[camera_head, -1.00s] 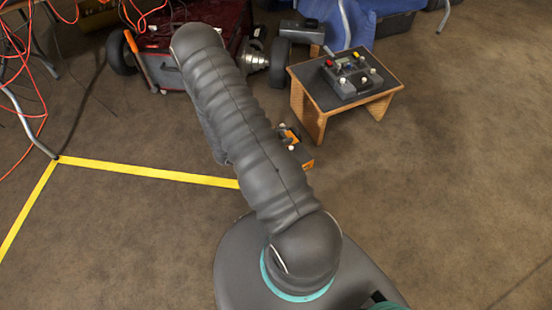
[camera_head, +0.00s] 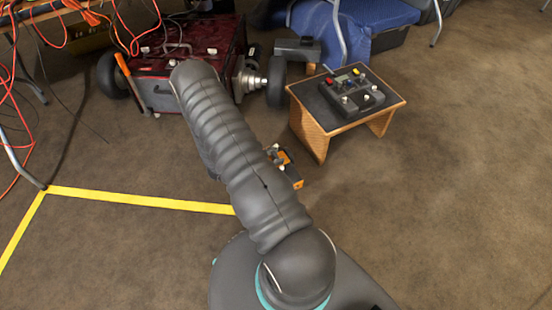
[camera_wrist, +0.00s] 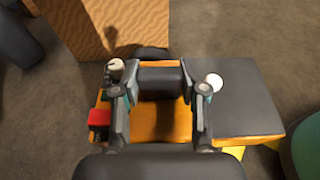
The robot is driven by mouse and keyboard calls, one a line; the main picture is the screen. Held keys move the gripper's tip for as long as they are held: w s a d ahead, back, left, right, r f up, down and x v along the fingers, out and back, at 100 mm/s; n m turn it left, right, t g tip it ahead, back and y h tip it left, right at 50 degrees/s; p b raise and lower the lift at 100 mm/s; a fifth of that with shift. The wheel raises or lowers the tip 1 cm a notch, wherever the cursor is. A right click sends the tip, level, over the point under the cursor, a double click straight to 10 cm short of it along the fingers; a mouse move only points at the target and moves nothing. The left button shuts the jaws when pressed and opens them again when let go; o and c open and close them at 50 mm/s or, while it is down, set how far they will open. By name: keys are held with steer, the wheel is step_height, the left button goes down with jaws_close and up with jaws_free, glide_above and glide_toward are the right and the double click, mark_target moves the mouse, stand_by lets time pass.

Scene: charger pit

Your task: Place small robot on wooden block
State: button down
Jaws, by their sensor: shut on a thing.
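The small robot, orange and dark grey, shows in the wrist view (camera_wrist: 245,108) with a red part and white knobs. In the head view the small robot (camera_head: 290,172) is partly hidden behind my arm. My gripper (camera_wrist: 160,108) is shut on the small robot, one finger on each side of its middle. The wooden block (camera_head: 314,138) is a small bench with a dark top, just behind and right of the small robot. Its wooden side panel also fills the top left of the wrist view (camera_wrist: 125,25). I cannot tell whether the small robot touches the floor.
A grey controller (camera_head: 352,92) with coloured buttons lies on the block's top. A large red wheeled machine (camera_head: 185,60) stands behind left. A blue chair (camera_head: 370,22) is behind the block. Yellow tape (camera_head: 140,199) marks the floor. Floor at the right is open.

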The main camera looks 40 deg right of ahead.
steer(key=shift+w+f, duration=0.4)
steer(key=shift+w, duration=0.15)
steer(key=shift+f+b, duration=1.1)
steer(key=shift+f, duration=0.75)
steer(key=shift+f, duration=0.2)
steer(key=c, duration=0.6)
jaws_free()
steer(key=shift+c, duration=0.2)
